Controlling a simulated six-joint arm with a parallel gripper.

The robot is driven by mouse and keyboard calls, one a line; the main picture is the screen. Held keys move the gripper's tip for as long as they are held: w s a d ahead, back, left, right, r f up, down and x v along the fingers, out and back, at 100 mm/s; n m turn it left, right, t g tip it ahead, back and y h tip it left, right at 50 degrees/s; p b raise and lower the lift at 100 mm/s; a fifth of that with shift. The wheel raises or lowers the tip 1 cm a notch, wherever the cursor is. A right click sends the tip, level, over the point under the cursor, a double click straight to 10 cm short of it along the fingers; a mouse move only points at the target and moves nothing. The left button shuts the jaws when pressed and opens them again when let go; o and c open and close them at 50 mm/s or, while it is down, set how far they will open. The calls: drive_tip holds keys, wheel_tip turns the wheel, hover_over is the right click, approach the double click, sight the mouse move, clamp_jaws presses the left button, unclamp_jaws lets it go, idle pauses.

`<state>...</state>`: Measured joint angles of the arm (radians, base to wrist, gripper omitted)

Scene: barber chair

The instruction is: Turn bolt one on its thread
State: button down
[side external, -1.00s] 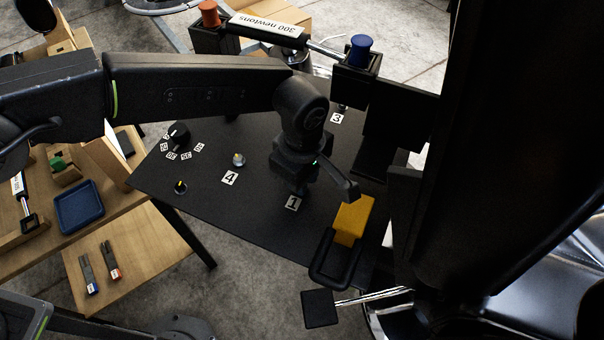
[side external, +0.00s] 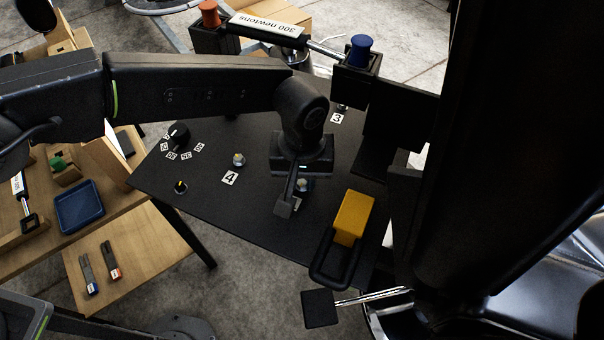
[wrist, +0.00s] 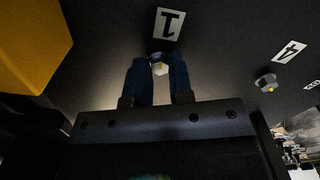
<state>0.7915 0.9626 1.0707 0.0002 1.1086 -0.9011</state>
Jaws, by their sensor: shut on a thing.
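Bolt one (wrist: 160,67) is a silver head with a yellow mark, beside the label "1" (wrist: 168,22) on the black plate (side external: 215,205). My gripper (wrist: 159,62) is shut on it, with a blue finger on each side of the head in the wrist view. In the side view my gripper (side external: 298,182) points down at the plate. The bolt head (side external: 303,184) shows there beside a dark part of my gripper, which partly covers the label. How deep the bolt sits in its thread cannot be told.
Bolt four (side external: 239,159) stands left of bolt one. A yellow block (side external: 353,215) with a black handle loop (side external: 327,272) is close on the right. A dial (side external: 178,134) and a small knob (side external: 181,187) are at the plate's left. The chair's dark bulk (side external: 510,150) fills the right.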

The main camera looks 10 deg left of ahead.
drive_tip(key=m, duration=1.2)
drive_tip(key=shift+m, duration=0.4)
drive_tip(key=m, duration=1.2)
drive_tip(key=shift+m, duration=0.4)
drive_tip(key=c, duration=1)
unclamp_jaws()
